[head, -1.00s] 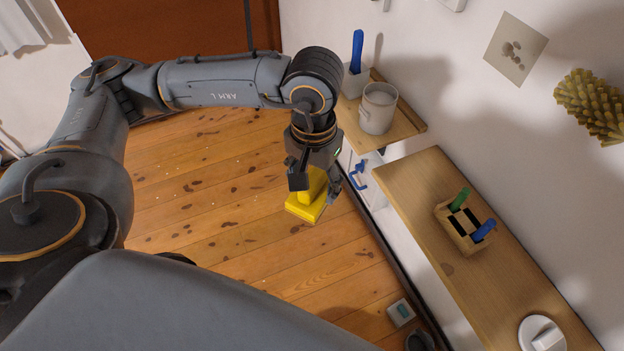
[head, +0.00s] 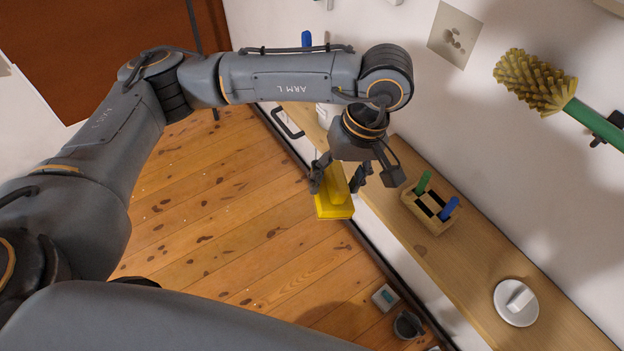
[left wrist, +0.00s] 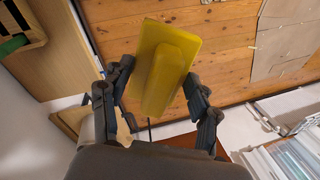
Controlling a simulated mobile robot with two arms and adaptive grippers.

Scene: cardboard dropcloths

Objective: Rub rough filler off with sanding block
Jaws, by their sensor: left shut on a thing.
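My left gripper (head: 338,182) is shut on the yellow sanding block (head: 334,208). It holds the block in the air over the front edge of the wooden shelf, with the wide pad facing down. The left wrist view shows the block (left wrist: 168,60) between the two fingers, its raised handle toward the palm. The square wall patch with grey, rough blotches (head: 454,36), which looks like the filler, is on the wall above the shelf, apart from the block. My right gripper is not in view.
On the wooden shelf (head: 462,262) stand a wooden holder (head: 428,212) with green and blue handles and a round white piece (head: 516,302). A yellow-bristled brush (head: 535,82) hangs on the wall. A small box (head: 385,297) and a dark cup (head: 408,325) are low down. Wood floor is open at left.

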